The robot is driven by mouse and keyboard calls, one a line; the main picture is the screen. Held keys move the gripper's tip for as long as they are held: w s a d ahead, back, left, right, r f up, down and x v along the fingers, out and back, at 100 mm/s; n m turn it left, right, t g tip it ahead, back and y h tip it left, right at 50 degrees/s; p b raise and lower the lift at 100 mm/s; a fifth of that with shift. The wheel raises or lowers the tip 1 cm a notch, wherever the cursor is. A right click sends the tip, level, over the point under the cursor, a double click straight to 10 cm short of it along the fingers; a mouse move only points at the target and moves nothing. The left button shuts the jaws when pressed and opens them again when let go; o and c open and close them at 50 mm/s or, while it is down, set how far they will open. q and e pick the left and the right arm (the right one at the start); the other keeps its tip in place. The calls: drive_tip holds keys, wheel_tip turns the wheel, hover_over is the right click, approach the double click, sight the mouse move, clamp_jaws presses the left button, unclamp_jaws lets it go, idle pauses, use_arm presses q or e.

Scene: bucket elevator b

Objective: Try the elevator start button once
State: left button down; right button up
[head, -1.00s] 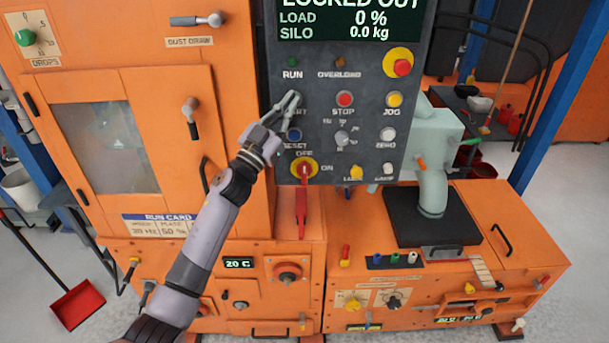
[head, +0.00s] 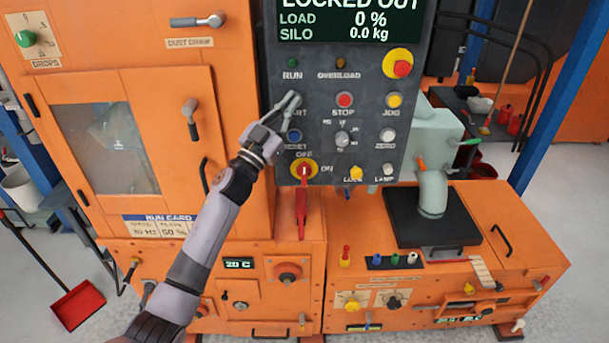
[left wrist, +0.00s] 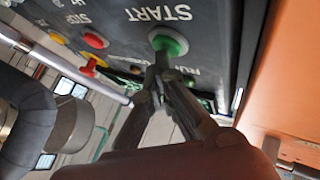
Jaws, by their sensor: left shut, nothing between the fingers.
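The start button is green and round; it shows in the left wrist view (left wrist: 168,42) under the START label. In the head view my gripper mostly hides it. My left gripper (head: 293,100) is shut and empty, its fingertips in front of the button at the panel's left side. In the left wrist view its tips (left wrist: 160,68) overlap the button's lower edge; I cannot tell whether they touch it. The display (head: 346,20) reads LOCKED OUT, load 0 %, silo 0.0 kg. My right gripper is not in view.
Close by on the panel are the red stop button (head: 345,99), the blue reset button (head: 294,136) and the yellow-ringed emergency button (head: 402,68). An orange cabinet door (head: 105,140) stands to the left.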

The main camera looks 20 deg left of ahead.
use_arm(q)
drive_tip(key=shift+s, duration=0.25)
drive_tip(key=shift+s+d, duration=0.1)
drive_tip(key=s+p, duration=0.1)
drive_tip(key=s, duration=0.1)
drive_tip(key=s+d+p, duration=0.1)
drive_tip(key=s+p, duration=0.1)
drive_tip(key=s, duration=0.1)
drive_tip(key=shift+s+d, duration=0.3)
idle(0.6)
